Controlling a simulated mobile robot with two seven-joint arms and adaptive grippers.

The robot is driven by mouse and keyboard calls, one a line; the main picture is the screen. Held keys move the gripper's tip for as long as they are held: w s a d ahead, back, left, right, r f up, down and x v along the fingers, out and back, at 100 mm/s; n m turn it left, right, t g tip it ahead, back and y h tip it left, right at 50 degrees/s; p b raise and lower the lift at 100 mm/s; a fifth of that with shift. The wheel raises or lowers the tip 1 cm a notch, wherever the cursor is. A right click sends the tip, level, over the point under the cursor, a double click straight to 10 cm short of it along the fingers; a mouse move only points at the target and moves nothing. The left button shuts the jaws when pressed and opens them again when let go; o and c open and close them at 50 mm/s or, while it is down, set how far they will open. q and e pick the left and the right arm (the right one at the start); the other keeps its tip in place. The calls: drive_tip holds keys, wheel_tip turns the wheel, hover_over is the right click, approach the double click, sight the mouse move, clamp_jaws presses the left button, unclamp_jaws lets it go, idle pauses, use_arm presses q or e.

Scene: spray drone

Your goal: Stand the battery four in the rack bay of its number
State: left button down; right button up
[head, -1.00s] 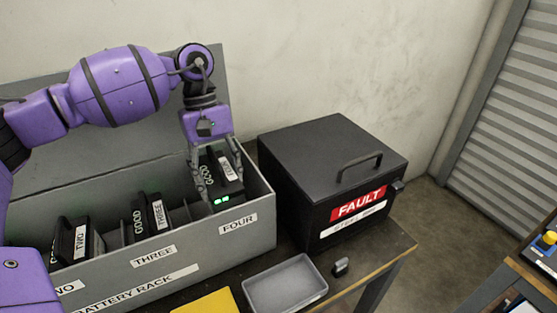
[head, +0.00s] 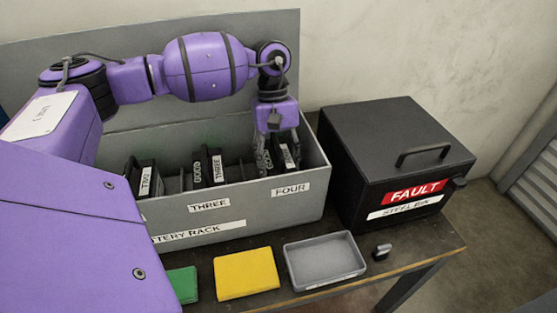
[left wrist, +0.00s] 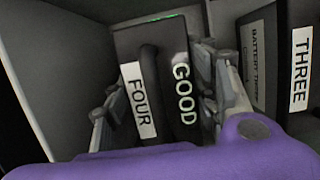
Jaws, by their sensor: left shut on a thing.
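Battery four, a black block with a white FOUR label and GOOD lettering, stands in the rack bay labelled FOUR, in the head view (head: 287,154) and the left wrist view (left wrist: 152,70). My left gripper (head: 275,158) reaches down into that bay and is shut on the battery, one finger on each side in the left wrist view (left wrist: 162,108). The grey battery rack (head: 250,208) holds it; the battery's lower part is hidden behind the front wall. My right gripper is not in view.
Battery three (head: 208,168) and battery two (head: 143,180) stand in bays to the left. The black FAULT steel bin (head: 395,150) stands right of the rack. A grey tray (head: 325,262), a yellow block (head: 246,273) and a green block (head: 183,284) lie in front.

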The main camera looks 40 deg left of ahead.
use_arm(q)
drive_tip(key=c, duration=1.1)
unclamp_jaws()
drive_tip(key=shift+f, duration=0.1)
drive_tip(key=o, duration=0.4)
drive_tip(key=shift+r, duration=0.25)
drive_tip(key=p+v, duration=0.2)
drive_tip(key=v, duration=0.9)
drive_tip(key=shift+r+p, duration=0.2)
drive_tip(key=shift+p, duration=0.2)
drive_tip(key=shift+a+r, duration=0.1)
drive_tip(key=shift+r, duration=0.1)
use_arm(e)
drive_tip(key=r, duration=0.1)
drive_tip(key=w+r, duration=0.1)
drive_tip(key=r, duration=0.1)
